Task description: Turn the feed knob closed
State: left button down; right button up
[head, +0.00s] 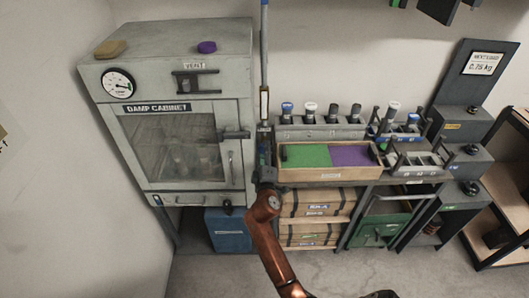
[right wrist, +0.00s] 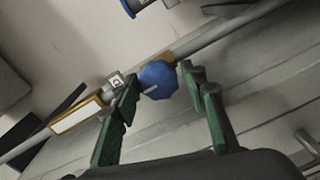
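The feed knob (right wrist: 158,80) is a blue, many-sided knob with a pale pointer line, on a grey pipe (right wrist: 222,32) in the right wrist view. A small white tag with a dark letter (right wrist: 116,80) sits beside it. My right gripper (right wrist: 161,76) is open, its green fingers on either side of the knob. I cannot tell whether a fingertip touches it. In the head view the pipe (head: 264,45) runs upright beside the damp cabinet, and my right gripper (head: 265,155) is in front of its lower part, where the knob cannot be made out. My left gripper is not in view.
The damp cabinet (head: 133,120), with a gauge and handles, stands close left of the pipe. A wooden tray (head: 330,174) with green and purple sections and a rack of several bottles (head: 322,130) are close on the right. Crates (head: 312,210) sit below.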

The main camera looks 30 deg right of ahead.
jog(key=v, duration=0.7)
jog(key=shift+s+a, duration=0.15)
jog(key=shift+s, duration=0.05)
jog(key=shift+f, duration=0.1)
dwell(0.4)
jog(key=s+a+f+g+y, duration=0.2)
jog(key=f, duration=1.1)
jog(key=s+a+f+g+y, duration=0.1)
jog(key=s+a+f+y, duration=0.1)
jog(key=f, duration=1)
jog(key=s+a+f+g+y, duration=0.2)
jog(key=f, duration=1.1)
jog(key=s+a+f+m+g+y+p, duration=0.15)
jog(key=s+f+g, duration=0.25)
jog(key=s+f, duration=1.3)
jog(key=s+f+m+g, duration=0.2)
jog(key=s+f, duration=0.3)
jog(key=s, duration=0.8)
jog(key=s+d+f+m+g+y, duration=0.1)
jog(key=s+f, duration=0.4)
jog(key=s, duration=0.9)
jog(key=s+d+f+m+g, duration=0.1)
jog(key=s+f, duration=0.5)
jog(key=s, duration=0.7)
jog(key=shift+s+d+m+g+p, duration=0.2)
jog(key=shift+s+m+g+p, duration=0.15)
jog(key=shift+m+g, duration=0.6)
